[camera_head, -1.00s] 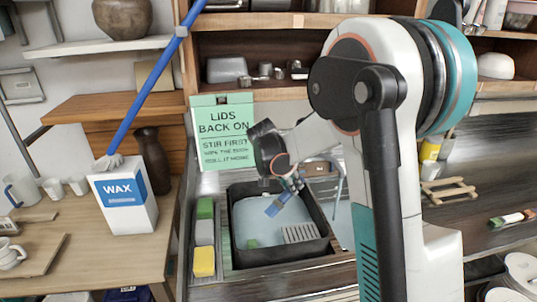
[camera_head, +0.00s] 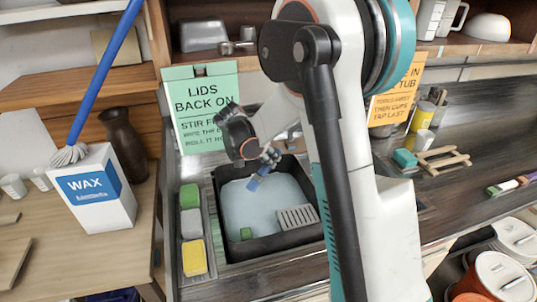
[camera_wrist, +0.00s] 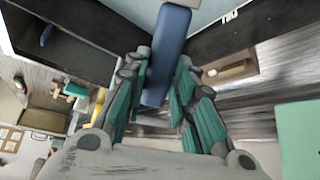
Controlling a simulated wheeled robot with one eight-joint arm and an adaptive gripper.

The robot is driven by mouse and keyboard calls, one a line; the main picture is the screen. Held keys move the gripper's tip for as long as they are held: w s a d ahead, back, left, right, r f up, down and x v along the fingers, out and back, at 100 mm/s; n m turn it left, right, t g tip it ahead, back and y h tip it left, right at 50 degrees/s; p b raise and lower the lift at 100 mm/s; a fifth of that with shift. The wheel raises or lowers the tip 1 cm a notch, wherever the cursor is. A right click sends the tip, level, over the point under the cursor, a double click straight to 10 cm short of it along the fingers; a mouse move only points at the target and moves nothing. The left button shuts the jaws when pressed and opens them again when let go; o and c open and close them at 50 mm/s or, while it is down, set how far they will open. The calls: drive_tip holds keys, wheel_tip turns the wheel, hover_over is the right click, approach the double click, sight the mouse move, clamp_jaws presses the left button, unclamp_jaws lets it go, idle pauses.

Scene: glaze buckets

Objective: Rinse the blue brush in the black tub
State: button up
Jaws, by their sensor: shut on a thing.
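The black tub (camera_head: 323,236) is set in the counter and holds pale blue water (camera_head: 262,208). My gripper (camera_head: 267,157) points down over the back part of the tub. It is shut on the blue brush (camera_head: 257,180), which slants down to the left. I cannot tell whether the brush's lower end touches the water. In the wrist view the blue brush (camera_wrist: 170,40) lies between the teal-padded fingers of my gripper (camera_wrist: 164,62).
A green sign (camera_head: 203,105) stands behind. A wax box (camera_head: 95,195) is on the left table.

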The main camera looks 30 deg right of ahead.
wheel_tip(320, 180, down, 12)
drive_tip(key=b, duration=0.8)
drive_tip(key=shift+f+b, duration=0.25)
drive_tip(key=shift+b, duration=0.15)
drive_tip(key=shift+s, duration=0.15)
drive_tip(key=shift+s+d+b, duration=0.25)
drive_tip(key=shift+s+b, duration=0.4)
drive_tip(key=shift+s, duration=0.15)
drive_tip(key=shift+s+d+b, duration=0.25)
drive_tip(key=shift+s+b, duration=0.4)
drive_tip(key=shift+s, duration=0.1)
idle(4.0)
drive_tip(key=shift+r, duration=0.1)
